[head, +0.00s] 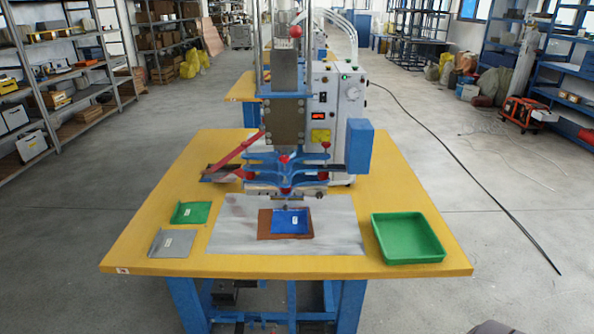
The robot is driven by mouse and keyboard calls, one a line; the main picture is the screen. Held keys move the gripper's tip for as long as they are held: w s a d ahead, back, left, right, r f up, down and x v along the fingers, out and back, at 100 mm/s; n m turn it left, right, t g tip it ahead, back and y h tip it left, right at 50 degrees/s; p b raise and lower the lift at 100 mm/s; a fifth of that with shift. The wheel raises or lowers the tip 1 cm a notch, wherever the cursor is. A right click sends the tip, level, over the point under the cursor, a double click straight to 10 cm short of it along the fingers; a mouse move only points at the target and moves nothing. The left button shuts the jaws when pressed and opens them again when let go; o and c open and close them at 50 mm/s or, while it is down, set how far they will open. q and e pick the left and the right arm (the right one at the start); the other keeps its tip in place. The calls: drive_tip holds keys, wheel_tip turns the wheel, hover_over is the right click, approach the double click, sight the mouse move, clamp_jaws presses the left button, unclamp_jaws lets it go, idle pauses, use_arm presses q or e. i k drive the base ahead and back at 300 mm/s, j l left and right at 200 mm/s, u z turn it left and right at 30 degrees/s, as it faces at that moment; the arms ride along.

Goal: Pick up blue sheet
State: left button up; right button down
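The blue sheet (291,227) lies flat on a brown pad (265,226) under the head of the welding machine (288,110). A small white label is on the sheet. The pad rests on a grey metal plate (230,236) on the yellow table (150,225). Neither of my grippers shows in the head view; only a dark shape at the bottom edge, which I cannot identify, is near the frame's border.
A green sheet (187,213) and a grey sheet (160,244) lie on the table's left side. An empty green tray (442,258) stands at the right. The machine rises close behind the blue sheet. Shelves (75,90) line the left side; the grey floor around the table is mostly clear.

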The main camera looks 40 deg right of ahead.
sight(295, 220)
drive_tip(key=z, duration=1.25)
